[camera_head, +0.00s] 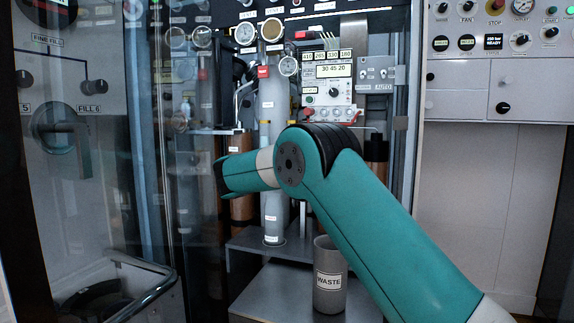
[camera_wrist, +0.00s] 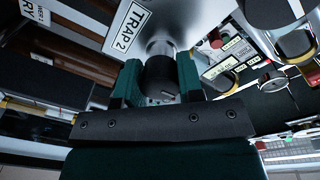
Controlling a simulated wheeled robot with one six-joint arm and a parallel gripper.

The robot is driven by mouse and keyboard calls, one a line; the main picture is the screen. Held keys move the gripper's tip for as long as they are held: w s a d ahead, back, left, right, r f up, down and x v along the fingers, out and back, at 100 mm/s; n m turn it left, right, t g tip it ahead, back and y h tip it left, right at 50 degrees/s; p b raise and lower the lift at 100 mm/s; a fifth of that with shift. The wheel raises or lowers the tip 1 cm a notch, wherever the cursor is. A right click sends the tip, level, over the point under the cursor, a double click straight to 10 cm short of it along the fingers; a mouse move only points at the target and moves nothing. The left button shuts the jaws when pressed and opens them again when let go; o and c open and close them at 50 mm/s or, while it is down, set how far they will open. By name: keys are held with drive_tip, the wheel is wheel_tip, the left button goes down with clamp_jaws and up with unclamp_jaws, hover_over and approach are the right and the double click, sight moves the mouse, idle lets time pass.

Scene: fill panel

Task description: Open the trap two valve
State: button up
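In the wrist view a grey column carries a white TRAP 2 label (camera_wrist: 127,27), seen tilted. A black round knob (camera_wrist: 160,76) sits at the column's end below the label. My gripper (camera_wrist: 160,82) has one dark green finger on each side of this knob. The fingers stand apart by about the knob's width; I cannot tell whether they touch it.
A grey WASTE cup (camera_head: 329,292) stands on the lower shelf. A tall grey column (camera_head: 271,130) and gauges, such as one round gauge (camera_head: 245,34), crowd the cabinet. A glass door (camera_head: 100,200) is at the left. A control panel (camera_head: 495,45) is at the right.

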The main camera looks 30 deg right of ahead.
drive_tip(key=c, duration=0.4)
drive_tip(key=shift+o, duration=0.2)
